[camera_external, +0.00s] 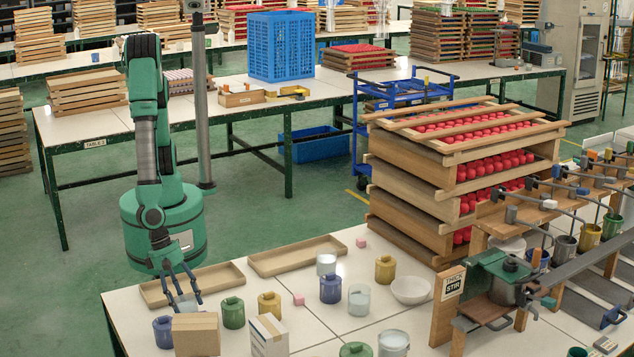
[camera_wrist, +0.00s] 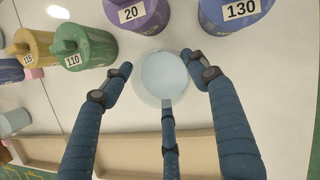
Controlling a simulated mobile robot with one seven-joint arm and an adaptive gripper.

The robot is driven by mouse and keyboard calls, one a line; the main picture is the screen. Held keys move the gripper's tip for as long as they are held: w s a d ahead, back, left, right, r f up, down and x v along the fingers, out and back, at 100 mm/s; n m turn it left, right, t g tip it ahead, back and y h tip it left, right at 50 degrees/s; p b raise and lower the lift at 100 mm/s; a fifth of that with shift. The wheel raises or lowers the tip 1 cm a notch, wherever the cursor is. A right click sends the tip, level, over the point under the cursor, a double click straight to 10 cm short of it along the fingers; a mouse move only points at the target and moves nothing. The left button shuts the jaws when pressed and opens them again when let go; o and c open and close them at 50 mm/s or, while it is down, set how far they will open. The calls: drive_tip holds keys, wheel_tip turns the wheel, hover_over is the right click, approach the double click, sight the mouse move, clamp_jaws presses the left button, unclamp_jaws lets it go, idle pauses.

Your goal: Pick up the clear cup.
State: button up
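A clear cup (camera_wrist: 165,76) with a pale, whitish inside stands on the white table, seen from above in the wrist view. My gripper (camera_wrist: 160,82) has three dark blue fingers, spread around the near half of this cup. The left fingertip looks slightly apart from the cup; whether the right and middle ones touch it I cannot tell. In the external view my gripper (camera_external: 184,299) points down at the table's left end, and the cup (camera_external: 187,304) shows only partly between its fingers. Other clear cups stand farther right, at the back (camera_external: 326,263), middle (camera_external: 359,300) and front (camera_external: 393,344).
Lidded jars, purple (camera_wrist: 148,15), blue (camera_wrist: 235,14), green (camera_wrist: 90,45) and yellow (camera_wrist: 35,44), stand close beyond the cup. A shallow wooden tray (camera_external: 192,284) lies behind my gripper. Cardboard boxes (camera_external: 196,336) stand in front. Stacked wooden trays (camera_external: 412,205) rise at right.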

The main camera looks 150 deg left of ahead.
drive_tip(key=c, duration=1)
drive_tip(key=shift+r, duration=0.15)
drive_tip(key=shift+r+p, duration=0.65)
drive_tip(key=shift+r, duration=0.25)
drive_tip(key=s+a+r, duration=0.1)
drive_tip(key=s, duration=0.7)
drive_tip(key=s+a+r, duration=0.2)
drive_tip(key=s, duration=0.5)
drive_tip(key=shift+s, duration=0.35)
